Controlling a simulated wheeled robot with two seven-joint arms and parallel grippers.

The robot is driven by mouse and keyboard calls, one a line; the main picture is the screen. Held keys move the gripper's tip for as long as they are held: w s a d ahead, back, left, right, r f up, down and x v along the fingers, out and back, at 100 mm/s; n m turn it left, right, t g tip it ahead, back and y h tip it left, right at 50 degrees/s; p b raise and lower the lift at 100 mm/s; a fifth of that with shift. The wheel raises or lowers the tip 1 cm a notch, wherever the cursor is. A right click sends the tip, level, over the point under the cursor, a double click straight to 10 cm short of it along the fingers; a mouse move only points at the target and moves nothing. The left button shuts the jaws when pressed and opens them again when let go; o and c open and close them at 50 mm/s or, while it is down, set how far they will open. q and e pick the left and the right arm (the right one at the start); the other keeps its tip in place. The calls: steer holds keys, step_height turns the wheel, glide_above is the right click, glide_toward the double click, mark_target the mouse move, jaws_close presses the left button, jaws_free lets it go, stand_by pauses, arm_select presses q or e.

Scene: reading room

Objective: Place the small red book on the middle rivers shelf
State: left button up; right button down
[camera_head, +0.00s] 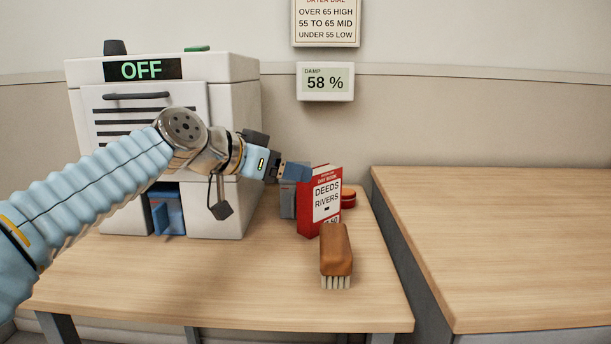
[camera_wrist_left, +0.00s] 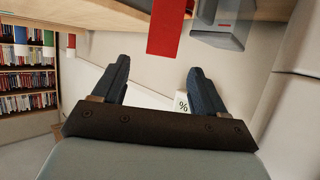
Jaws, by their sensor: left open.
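A red book (camera_head: 305,215) with a white label reading "DEEDS RIVERS" stands upright on the wooden table in the head view. In the left wrist view, the red book (camera_wrist_left: 165,28) shows at the top, beyond the fingertips. My left gripper (camera_head: 296,172) is at the book's upper left in the head view. Its two blue fingers are apart, with nothing held between them in the wrist view (camera_wrist_left: 158,66). I cannot tell whether a finger touches the book. Shelves of books (camera_wrist_left: 28,82) show at the wrist view's left; I cannot tell which is the middle rivers shelf. My right gripper is out of view.
A grey block (camera_head: 287,203) stands left of the book, and a red round object (camera_head: 348,197) behind it. A white cabinet (camera_head: 225,110) reading "OFF" stands left. The right-hand table (camera_head: 500,230) is bare.

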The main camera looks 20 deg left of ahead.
mark_target(321, 169)
arm_select(q)
steer(key=s+a+f+t+h+b, duration=0.1)
steer(key=s+a+f+t+b, duration=0.1)
steer(key=s+b, duration=0.35)
steer(key=x, duration=0.5)
steer(key=r+p+x, duration=0.1)
steer(key=x, duration=0.4)
steer(key=r+p+x, duration=0.1)
steer(key=x, duration=0.4)
steer(key=shift+w+a, duration=0.3)
steer(key=shift+w, duration=0.1)
jaws_close()
